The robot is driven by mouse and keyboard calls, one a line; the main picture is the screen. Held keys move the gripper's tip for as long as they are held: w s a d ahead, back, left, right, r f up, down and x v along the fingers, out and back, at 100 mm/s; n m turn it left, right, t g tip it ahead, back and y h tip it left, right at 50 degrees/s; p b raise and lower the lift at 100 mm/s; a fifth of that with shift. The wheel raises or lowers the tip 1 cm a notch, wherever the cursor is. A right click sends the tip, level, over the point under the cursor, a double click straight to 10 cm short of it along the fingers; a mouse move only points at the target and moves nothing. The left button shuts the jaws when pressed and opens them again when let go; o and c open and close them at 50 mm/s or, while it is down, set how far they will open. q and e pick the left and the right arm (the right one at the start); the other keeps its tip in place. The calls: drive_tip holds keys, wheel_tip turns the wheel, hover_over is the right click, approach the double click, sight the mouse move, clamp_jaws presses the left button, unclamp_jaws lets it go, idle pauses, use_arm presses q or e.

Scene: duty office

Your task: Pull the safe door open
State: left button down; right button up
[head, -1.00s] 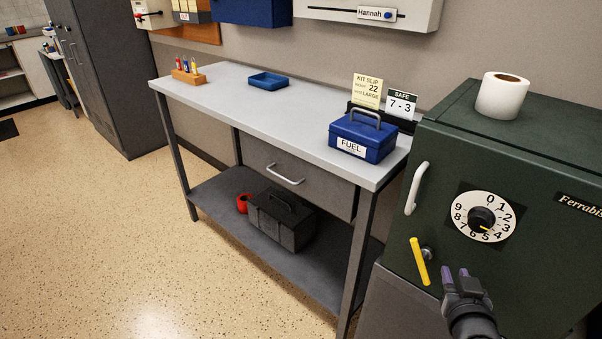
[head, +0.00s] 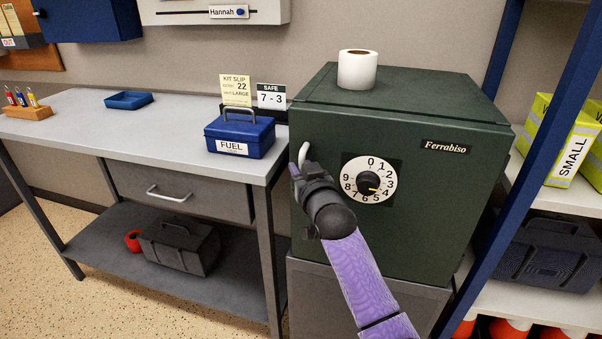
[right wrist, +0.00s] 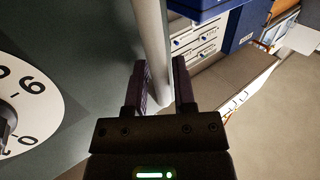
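The dark green safe (head: 440,205) has its door shut. Its pale vertical handle (head: 304,153) is at the door's left edge, partly covered by my right gripper (head: 293,171). In the right wrist view the handle bar (right wrist: 152,45) runs down between the two fingers of the right gripper (right wrist: 161,88). The fingers stand apart, with a gap on the right side of the bar. The yellow lever is hidden behind my right arm. My left gripper is out of view.
A grey workbench (head: 70,122) with a blue FUEL box (head: 240,137) stands close left of the safe. A paper roll (head: 358,70) stands on top of the safe. A shelf with a blue post (head: 497,150) is close on the right. Open floor shows at lower left.

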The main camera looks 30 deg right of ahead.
clamp_jaws()
idle(1.3)
